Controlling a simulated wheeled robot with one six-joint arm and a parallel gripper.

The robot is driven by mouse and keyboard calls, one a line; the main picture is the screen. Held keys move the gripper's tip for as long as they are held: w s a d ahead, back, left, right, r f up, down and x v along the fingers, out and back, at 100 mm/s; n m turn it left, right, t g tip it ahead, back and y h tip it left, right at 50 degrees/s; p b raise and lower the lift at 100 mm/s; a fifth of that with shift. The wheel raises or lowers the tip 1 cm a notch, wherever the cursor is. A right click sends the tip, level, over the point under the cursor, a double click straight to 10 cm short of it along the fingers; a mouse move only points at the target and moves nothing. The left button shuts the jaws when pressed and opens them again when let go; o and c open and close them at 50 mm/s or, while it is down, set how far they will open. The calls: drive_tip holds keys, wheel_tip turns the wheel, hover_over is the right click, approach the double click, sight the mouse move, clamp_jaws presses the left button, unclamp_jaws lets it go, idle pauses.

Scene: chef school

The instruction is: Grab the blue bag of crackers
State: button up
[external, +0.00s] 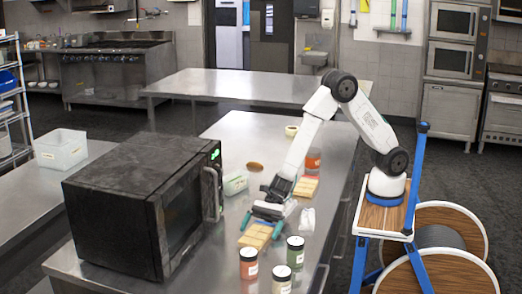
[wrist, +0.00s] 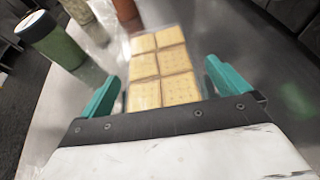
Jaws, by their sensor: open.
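A pack of square tan crackers (wrist: 162,72) in clear wrapping lies flat on the steel table; I see no blue on it. In the external view this pack (external: 256,236) is in front of my gripper (external: 262,225). In the wrist view my gripper (wrist: 161,78) is open, with one teal finger on each side of the pack's near part. The near end of the pack is hidden behind the gripper body. I cannot tell whether the fingers touch it. A second tan cracker pack (external: 305,188) lies farther back, behind the gripper.
A black microwave (external: 120,215) stands left of the gripper. A red jar (external: 249,265), a green jar (external: 295,254) and a pale-lidded jar (external: 282,281) stand near the front pack. A white crumpled item (external: 308,220) lies to the right. A small box (external: 235,185) stands behind.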

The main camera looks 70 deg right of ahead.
drive_tip(key=c, duration=1)
drive_tip(key=shift+r, duration=0.1)
drive_tip(key=shift+c, duration=0.2)
